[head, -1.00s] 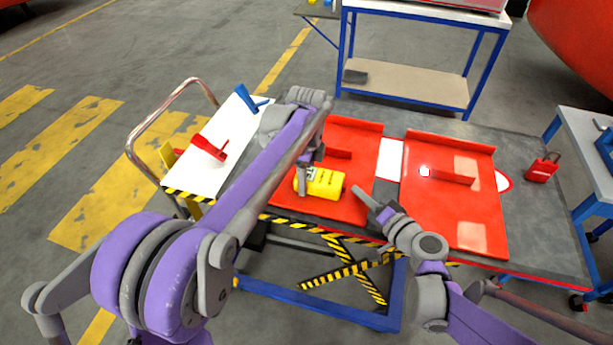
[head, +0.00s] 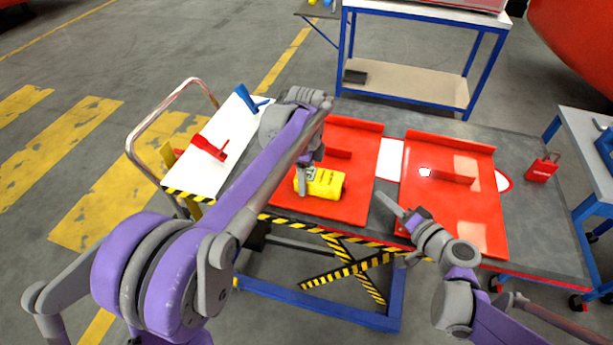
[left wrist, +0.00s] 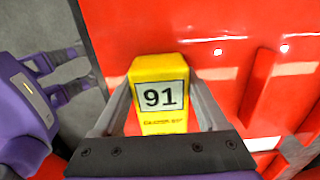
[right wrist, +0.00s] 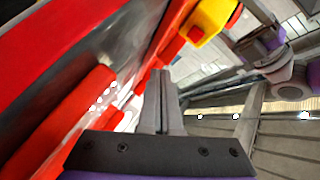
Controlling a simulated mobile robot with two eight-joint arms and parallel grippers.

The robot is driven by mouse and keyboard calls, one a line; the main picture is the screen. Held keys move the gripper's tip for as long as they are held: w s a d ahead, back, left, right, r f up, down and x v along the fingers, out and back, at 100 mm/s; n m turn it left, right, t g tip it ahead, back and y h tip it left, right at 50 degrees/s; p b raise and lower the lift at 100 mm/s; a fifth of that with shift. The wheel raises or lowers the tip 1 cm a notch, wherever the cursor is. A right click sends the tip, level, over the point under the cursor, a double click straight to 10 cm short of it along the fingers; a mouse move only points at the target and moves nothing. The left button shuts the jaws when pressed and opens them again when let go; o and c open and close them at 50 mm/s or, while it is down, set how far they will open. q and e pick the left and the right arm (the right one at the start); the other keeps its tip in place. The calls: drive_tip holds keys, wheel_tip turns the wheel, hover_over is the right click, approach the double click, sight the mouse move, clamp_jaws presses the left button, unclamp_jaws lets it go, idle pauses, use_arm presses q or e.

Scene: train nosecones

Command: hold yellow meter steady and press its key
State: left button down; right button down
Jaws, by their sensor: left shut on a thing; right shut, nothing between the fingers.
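The yellow meter (head: 328,182) lies on the left red panel (head: 350,207) on the cart. My left gripper (head: 304,184) is shut on the meter at its left end. In the left wrist view the meter (left wrist: 160,95) sits between both fingers, its display reading 91. My right gripper (head: 382,200) is shut and empty, to the right of the meter and apart from it, near the gap between the red panels. In the right wrist view its fingers (right wrist: 163,85) are together, and the meter (right wrist: 208,18) shows at the top with a red part on its end.
The right red panel (head: 470,220) with a raised rib lies beside the left one. A white board (head: 228,130) holds a red clamp-like tool (head: 209,147) and a blue one (head: 248,101). A red box (head: 542,168) stands at the cart's right end.

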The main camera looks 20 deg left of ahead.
use_arm(q)
unclamp_jaws()
wheel_tip(320, 180, up, 12)
idle(0.6)
drive_tip(key=shift+d+f, duration=0.1)
